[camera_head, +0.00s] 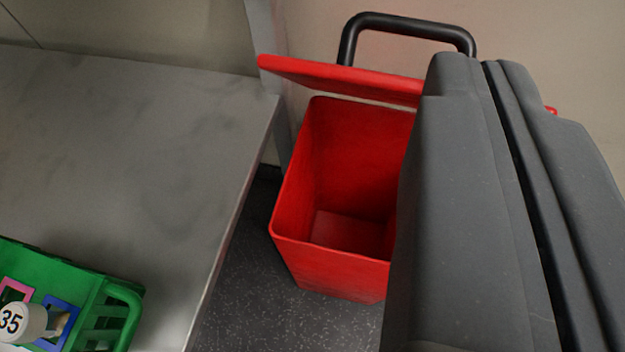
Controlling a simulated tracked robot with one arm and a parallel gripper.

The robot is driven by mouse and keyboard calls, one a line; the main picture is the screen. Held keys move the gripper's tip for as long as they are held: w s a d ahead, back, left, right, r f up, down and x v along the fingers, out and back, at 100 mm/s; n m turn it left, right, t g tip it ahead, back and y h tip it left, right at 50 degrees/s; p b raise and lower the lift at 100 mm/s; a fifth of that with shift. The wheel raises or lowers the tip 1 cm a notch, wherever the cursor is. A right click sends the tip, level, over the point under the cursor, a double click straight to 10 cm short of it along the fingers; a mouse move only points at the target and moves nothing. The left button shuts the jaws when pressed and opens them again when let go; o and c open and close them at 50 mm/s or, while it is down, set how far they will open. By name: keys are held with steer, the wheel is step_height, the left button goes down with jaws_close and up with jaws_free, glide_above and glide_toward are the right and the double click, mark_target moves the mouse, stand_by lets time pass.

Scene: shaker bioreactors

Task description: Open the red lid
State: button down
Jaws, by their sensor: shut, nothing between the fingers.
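The red lid (335,78) is raised above the rear of the red bin (330,265), so the bin's mouth is open and its inside and floor show. The lid is seen nearly edge-on. A black handle (405,25) rises above it. My gripper (484,66) fills the right foreground with its two dark grey fingers together and empty. It covers the right part of the bin and lid. The lid's right part is mostly hidden, with a small red bit showing past the fingers. I cannot tell whether the gripper touches the lid.
A grey metal table (130,150) stands left of the bin. A green basket (90,300) with a white cap marked 35 (22,322) sits at its lower left. A pale wall (340,12) is behind the bin. Dark speckled floor (255,275) shows between table and bin.

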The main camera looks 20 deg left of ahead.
mark_target(409, 32)
steer(key=w+f, duration=0.2)
steer(key=w, duration=0.1)
steer(key=w+f+b, duration=0.1)
steer(key=w+f, duration=0.1)
steer(key=w, duration=0.2)
steer(key=w+a+f+b, duration=0.1)
steer(key=w+f, duration=0.1)
steer(key=w, duration=0.2)
steer(key=shift+f, duration=0.3)
